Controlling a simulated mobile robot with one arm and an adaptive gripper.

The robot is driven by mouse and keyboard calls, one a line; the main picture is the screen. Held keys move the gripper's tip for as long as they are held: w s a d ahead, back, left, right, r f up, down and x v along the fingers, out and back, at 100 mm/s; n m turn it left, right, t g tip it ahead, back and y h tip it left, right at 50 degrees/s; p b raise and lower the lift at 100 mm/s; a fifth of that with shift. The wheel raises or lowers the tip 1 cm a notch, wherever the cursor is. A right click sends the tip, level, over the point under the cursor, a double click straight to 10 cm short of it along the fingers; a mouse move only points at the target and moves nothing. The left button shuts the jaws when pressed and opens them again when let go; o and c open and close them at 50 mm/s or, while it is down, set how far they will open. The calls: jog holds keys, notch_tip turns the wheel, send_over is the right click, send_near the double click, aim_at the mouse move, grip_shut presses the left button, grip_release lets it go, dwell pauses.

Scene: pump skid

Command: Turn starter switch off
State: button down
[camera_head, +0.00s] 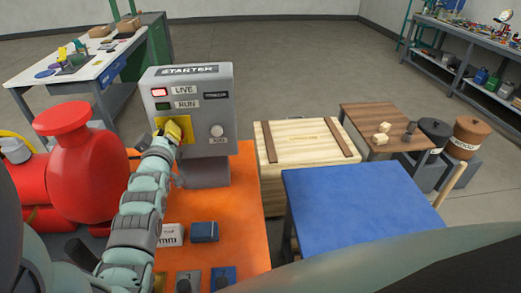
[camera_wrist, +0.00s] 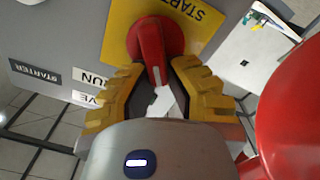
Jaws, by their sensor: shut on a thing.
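The grey starter box (camera_head: 204,150) stands on the orange skid, with its front facing me. Its yellow switch plate is mostly hidden behind my gripper (camera_head: 176,131) in the head view. In the wrist view, the plate (camera_wrist: 193,30) appears upside down and carries the red rotary switch handle (camera_wrist: 148,42). The handle's white mark points toward the RUN and LIVE labels. My gripper (camera_wrist: 156,80) has its yellow ridged fingers closed on either side of the handle's end. The LIVE lamp (camera_head: 160,92) has a red rim and a pale centre; the RUN lamp (camera_head: 163,106) is dark green.
A red pump body (camera_head: 78,175) stands close to the left of my arm. A round knob (camera_head: 217,131) sits on the box's lower right. A wooden crate (camera_head: 285,150) and a blue-topped table (camera_head: 360,200) stand to the right. Floor behind the box is clear.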

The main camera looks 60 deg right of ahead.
jog(key=n+b, duration=0.1)
jog(key=f+n+b, duration=0.1)
jog(key=b, duration=0.1)
jog(key=shift+w+a+f, duration=0.2)
jog(key=shift+w+f, duration=0.05)
jog(key=shift+w+a+f+n+b, duration=0.1)
jog(key=shift+f+n+b, duration=0.05)
jog(key=shift+n+b, duration=1.2)
jog(key=shift+w+a+f+n+b, duration=0.1)
jog(key=shift+n+b, duration=0.9)
jog(key=shift+n, duration=0.65)
jog(key=shift+f+n+b, duration=0.15)
jog(key=shift+n+b, duration=1)
jog(key=shift+n, duration=0.35)
jog(key=c, duration=1)
grip_release()
jog(key=shift+w+d+r, duration=0.1)
jog(key=shift+o, duration=0.3)
